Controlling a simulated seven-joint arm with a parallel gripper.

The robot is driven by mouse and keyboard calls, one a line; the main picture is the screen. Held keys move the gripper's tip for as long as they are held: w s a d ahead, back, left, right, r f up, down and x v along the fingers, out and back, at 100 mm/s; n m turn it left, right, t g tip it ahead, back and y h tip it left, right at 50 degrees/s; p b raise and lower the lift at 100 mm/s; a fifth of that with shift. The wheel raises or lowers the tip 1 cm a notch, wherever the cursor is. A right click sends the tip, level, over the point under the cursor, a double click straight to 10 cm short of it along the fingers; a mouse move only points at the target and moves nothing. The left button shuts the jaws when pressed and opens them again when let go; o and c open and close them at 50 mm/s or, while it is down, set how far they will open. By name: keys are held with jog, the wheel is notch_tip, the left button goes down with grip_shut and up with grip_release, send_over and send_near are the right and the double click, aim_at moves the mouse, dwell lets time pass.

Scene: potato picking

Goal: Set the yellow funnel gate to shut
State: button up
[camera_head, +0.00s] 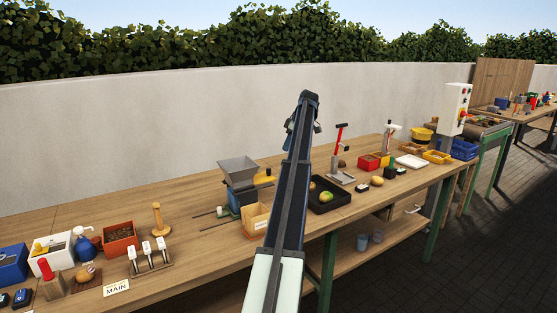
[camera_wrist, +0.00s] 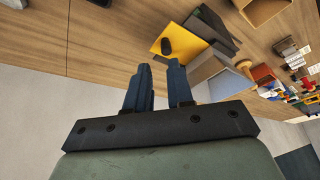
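The grey funnel (camera_head: 238,170) stands on a blue base on the workbench; its sloped side (camera_wrist: 208,68) also shows in the wrist view. The yellow gate (camera_head: 264,178) sticks out to the right of the funnel's lower part. In the wrist view the gate is a flat yellow plate (camera_wrist: 190,30) with a dark knob (camera_wrist: 167,46) on it. My gripper (camera_wrist: 160,63) is open, with a clear gap between its two blue fingers and nothing between them. The fingertips appear near the gate but apart from it.
A wooden box (camera_head: 256,221) stands in front of the funnel. A black tray (camera_head: 328,196) with produce lies right of my arm. The lever board (camera_head: 150,261), orange-red box (camera_head: 119,237) and wooden peg (camera_head: 159,219) stand to the left. A white wall (camera_head: 120,140) runs behind the bench.

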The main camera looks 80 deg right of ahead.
jog(key=shift+m+t, duration=0.6)
jog(key=shift+m, duration=0.2)
jog(key=s+f, duration=0.1)
jog(key=s, duration=0.1)
jog(key=s+f, duration=0.4)
jog(key=s, duration=0.1)
jog(key=shift+d, duration=0.1)
grip_shut()
jog(key=w+f+m+t, duration=0.1)
jog(key=w+f+m, duration=0.2)
jog(key=w, duration=0.3)
jog(key=w+f+m+h, duration=0.1)
jog(key=w+f+m, duration=0.3)
jog(key=w+m, duration=0.1)
jog(key=shift+w+d+m+t, duration=0.15)
jog(key=shift+w+m+t, duration=0.25)
jog(key=shift+w, duration=0.05)
